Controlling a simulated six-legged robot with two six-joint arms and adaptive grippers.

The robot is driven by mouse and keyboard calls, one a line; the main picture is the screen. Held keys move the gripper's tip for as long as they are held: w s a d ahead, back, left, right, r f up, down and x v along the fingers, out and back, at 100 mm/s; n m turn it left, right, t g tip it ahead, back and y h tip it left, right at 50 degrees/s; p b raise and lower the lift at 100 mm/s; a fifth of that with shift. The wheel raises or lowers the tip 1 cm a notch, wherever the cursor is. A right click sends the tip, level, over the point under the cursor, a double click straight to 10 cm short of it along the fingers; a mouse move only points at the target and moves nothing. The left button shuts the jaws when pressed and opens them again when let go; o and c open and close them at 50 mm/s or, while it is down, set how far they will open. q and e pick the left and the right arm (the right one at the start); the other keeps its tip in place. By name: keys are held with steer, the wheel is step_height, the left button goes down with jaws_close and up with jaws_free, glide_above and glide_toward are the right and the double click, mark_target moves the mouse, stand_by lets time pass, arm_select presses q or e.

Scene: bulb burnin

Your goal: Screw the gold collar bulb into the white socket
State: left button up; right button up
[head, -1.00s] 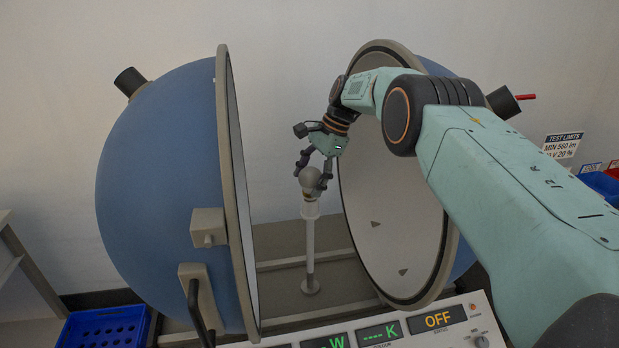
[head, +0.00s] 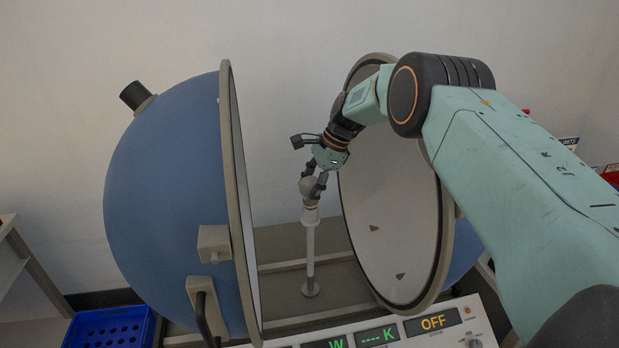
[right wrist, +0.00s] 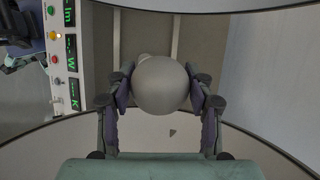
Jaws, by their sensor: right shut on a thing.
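The bulb (head: 307,186) has a grey, frosted round globe and stands upright on top of the white socket (head: 310,216). The socket tops a thin white post between the two halves of the open sphere. My right gripper (head: 314,186) comes down from above, shut on the bulb. In the right wrist view the bulb (right wrist: 162,85) fills the space between the two fingers (right wrist: 162,92), one on each side. The bulb's collar is too small and hidden to make out its colour, and I cannot tell how deep it sits. My left gripper is not in view.
The blue left half-sphere (head: 165,200) and the right half's pale inner face (head: 395,220) stand on either side of the post. A control panel (head: 400,330) in front reads OFF. A blue crate (head: 110,328) is at the lower left.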

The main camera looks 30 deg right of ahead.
steer(key=m+p, duration=0.1)
steer(key=p, duration=0.1)
steer(key=m+t+h+p, duration=0.1)
steer(key=m+p, duration=0.1)
steer(key=shift+s+r+m+p, duration=0.1)
steer(key=shift+r+m+p, duration=0.1)
steer(key=shift+m+p, duration=0.1)
steer(key=shift+f+m, duration=0.1)
steer(key=shift+m, duration=0.6)
steer(key=shift+f+m+t+h, duration=0.15)
steer(key=shift+m+t+h, duration=0.15)
steer(key=shift+m+h, duration=0.4)
steer(key=shift+m+t, duration=0.3)
steer(key=shift+m, duration=0.6)
steer(key=shift+m+h, duration=0.8)
steer(key=shift+m, duration=1)
steer(key=shift+d, duration=0.1)
steer(key=o, duration=1)
